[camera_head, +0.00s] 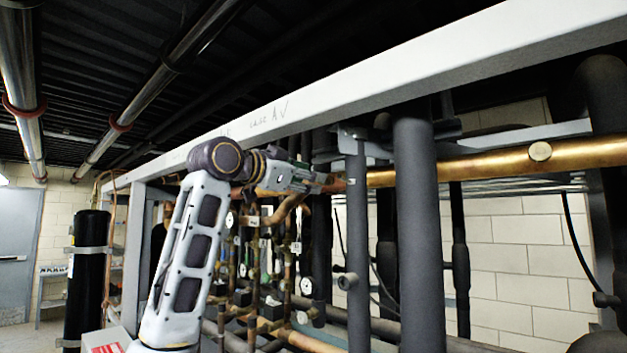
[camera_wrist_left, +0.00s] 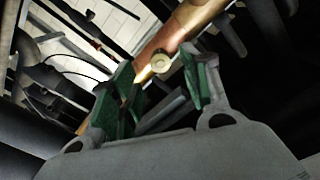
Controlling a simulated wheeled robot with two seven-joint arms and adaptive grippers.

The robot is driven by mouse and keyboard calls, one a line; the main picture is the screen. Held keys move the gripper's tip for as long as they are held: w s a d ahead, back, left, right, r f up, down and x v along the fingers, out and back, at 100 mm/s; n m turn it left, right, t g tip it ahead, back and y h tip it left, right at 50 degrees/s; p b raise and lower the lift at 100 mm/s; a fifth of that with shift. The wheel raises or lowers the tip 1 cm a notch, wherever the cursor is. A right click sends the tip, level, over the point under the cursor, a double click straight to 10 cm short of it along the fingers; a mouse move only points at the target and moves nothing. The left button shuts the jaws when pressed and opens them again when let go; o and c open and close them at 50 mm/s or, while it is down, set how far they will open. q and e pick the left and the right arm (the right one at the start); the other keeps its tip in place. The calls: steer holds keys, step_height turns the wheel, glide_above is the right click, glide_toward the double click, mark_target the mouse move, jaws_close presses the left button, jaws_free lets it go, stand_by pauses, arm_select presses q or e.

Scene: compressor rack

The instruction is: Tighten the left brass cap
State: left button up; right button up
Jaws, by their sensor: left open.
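My left gripper (camera_head: 335,183) reaches in from the left under the white beam, at the left end of the brass pipe (camera_head: 460,170). In the left wrist view, the left gripper (camera_wrist_left: 164,80) is open, with green-lined fingers apart. A round brass cap (camera_wrist_left: 160,62) on the copper-coloured pipe (camera_wrist_left: 180,35) shows between the fingertips. I cannot tell whether the fingers touch it. In the head view, another round cap (camera_head: 540,152) sits on the brass pipe further right. The cap near my gripper cannot be made out there. My right gripper is not in view.
Thick dark insulated pipes (camera_head: 420,230) stand upright just right of the gripper. The white beam (camera_head: 400,80) crosses above it. Copper pipes and valves (camera_head: 285,225) crowd the rack below. A black cylinder (camera_head: 86,275) stands at the left.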

arm_select(q)
steer(key=v, duration=0.7)
steer(key=shift+s+a, duration=0.2)
